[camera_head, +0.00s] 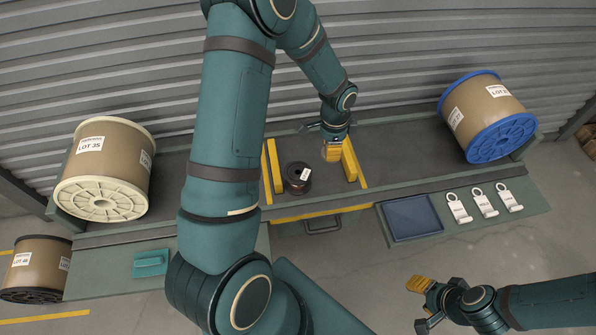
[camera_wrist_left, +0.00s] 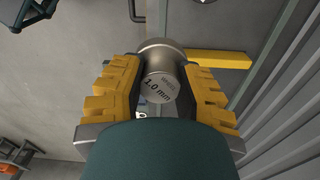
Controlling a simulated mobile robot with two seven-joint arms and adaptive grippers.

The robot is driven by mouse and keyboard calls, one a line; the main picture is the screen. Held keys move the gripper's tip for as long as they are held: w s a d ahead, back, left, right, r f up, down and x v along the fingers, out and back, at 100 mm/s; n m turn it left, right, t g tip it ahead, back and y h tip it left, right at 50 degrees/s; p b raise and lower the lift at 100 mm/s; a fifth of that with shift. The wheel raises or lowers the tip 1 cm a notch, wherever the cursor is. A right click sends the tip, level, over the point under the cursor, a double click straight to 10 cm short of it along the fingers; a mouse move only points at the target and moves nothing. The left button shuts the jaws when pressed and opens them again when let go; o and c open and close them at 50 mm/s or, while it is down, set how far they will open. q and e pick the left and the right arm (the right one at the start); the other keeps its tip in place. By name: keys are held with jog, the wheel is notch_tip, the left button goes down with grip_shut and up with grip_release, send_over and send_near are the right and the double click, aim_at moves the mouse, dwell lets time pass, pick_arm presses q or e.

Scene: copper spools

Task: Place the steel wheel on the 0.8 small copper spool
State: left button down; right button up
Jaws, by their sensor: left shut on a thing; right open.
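My left gripper (camera_head: 333,154) is above the bench near the right yellow bar, to the right of and apart from the small spool. In the left wrist view its yellow fingers are shut on a round steel piece (camera_wrist_left: 160,88), taken as the steel wheel, with "1.0 mm" on its end face. The head view hides this piece behind the gripper. A small dark reddish spool (camera_head: 297,178) with a white label sits on the bench between yellow bars; its label is too small to read. My right gripper (camera_head: 420,290) is open and empty over the floor at lower right.
Yellow bars (camera_head: 275,166) flank the small spool. Large spools stand at left (camera_head: 110,165) and right, the right one with blue flanges (camera_head: 503,137). A dark blue tray (camera_head: 412,218) and three white hooked pieces (camera_head: 484,203) lie front right. A teal item (camera_head: 150,262) lies front left.

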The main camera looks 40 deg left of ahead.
pick_arm(q)
jog(key=a+f+m, duration=0.7)
jog(key=a+f, duration=0.1)
jog(key=a, duration=0.3)
jog(key=m+p, duration=0.1)
jog(key=p, duration=0.2)
send_over(291, 180)
jog(key=shift+m, duration=0.3)
notch_tip(291, 180, down, 6)
jog(key=shift+r+b, duration=0.1)
jog(key=shift+b, duration=0.3)
jog(key=shift+f+b, duration=0.45)
jog(key=shift+f, duration=1.85)
jog(key=shift+r, duration=0.1)
jog(key=shift+s, duration=0.1)
jog(key=shift+f, duration=0.2)
jog(key=c, duration=0.7)
grip_release()
jog(key=shift+c, duration=0.2)
